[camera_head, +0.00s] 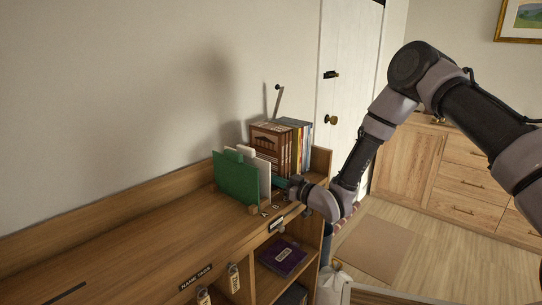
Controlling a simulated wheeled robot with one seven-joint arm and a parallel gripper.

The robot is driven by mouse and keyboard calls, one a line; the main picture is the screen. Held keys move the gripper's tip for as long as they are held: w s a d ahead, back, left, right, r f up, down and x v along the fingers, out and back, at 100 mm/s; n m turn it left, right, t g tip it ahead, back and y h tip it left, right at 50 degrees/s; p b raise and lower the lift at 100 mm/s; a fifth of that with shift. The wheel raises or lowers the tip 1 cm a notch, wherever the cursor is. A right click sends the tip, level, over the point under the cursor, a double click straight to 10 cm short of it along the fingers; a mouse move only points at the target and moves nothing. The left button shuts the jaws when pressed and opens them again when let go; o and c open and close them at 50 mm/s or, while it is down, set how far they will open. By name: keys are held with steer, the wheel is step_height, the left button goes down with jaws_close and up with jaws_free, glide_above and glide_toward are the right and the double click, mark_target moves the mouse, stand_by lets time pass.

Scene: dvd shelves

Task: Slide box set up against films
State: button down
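A brown box set (268,137) with a patterned face stands upright on the shelf top, towards its right end. Films (302,132), a row of thin upright cases with coloured spines, stand right beside it on the right. Any small gap between them cannot be made out. My gripper (279,183) is low over the shelf top, in front of the box set and close to its base. A white panel partly hides its fingertips. A teal patch shows at the fingertips; I cannot tell whether it is held or part of the gripper.
A green panel (236,182) and a white panel (263,178) stand upright left of my gripper, near letters A and B on the shelf edge. The wooden shelf top (130,240) is clear further left. A purple case (283,258) lies in the compartment below.

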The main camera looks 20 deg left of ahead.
mark_target(284, 176)
steer(key=shift+w+d, duration=0.3)
steer(key=shift+w, duration=0.4)
steer(key=shift+w+d, duration=0.1)
steer(key=shift+w, duration=0.2)
steer(key=shift+w+d, duration=0.25)
steer(key=shift+w, duration=0.35)
steer(key=shift+w, duration=0.15)
steer(key=shift+s+a, duration=0.15)
steer(key=shift+s, duration=0.45)
steer(key=shift+v, duration=4.95)
